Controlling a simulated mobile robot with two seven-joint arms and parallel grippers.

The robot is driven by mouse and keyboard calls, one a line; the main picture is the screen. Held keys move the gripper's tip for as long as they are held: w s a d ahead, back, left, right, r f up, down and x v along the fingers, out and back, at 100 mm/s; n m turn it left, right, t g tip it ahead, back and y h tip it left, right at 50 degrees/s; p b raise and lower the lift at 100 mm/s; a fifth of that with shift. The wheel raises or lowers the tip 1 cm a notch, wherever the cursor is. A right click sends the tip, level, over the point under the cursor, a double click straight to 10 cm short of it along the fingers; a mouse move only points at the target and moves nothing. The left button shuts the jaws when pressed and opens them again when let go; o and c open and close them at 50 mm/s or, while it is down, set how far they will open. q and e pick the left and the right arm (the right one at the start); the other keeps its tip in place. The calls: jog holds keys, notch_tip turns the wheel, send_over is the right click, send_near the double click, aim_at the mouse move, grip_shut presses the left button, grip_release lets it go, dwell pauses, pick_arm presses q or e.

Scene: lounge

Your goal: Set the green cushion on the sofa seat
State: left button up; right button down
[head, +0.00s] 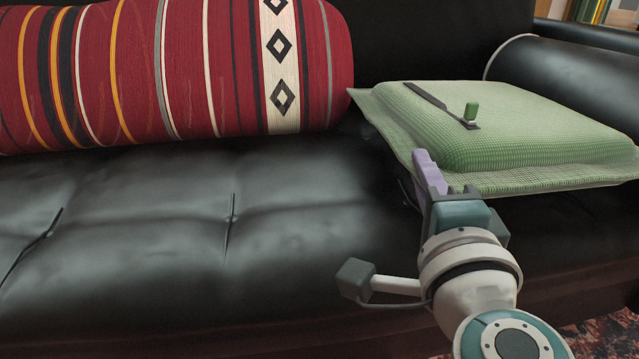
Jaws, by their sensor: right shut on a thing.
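The green cushion (540,130) is a light green woven square with a flat border, lying nearly level at the right end of the black sofa seat (290,205). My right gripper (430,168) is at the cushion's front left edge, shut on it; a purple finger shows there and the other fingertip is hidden. I cannot tell whether the cushion's underside touches the seat. My left gripper is not in view.
A red striped bolster (190,70) lies along the back of the seat at the left, close to the cushion's left corner. The black rolled armrest (565,75) stands behind the cushion at the right. The seat's front left and middle are clear. A patterned rug (590,340) shows below.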

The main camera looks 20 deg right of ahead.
notch_tip(320, 180, down, 5)
jog(key=b, duration=0.4)
jog(key=shift+r, duration=0.2)
jog(key=c, duration=1.3)
grip_release()
jog(key=shift+f, duration=0.2)
jog(key=o, duration=0.4)
jog(key=shift+r, duration=0.15)
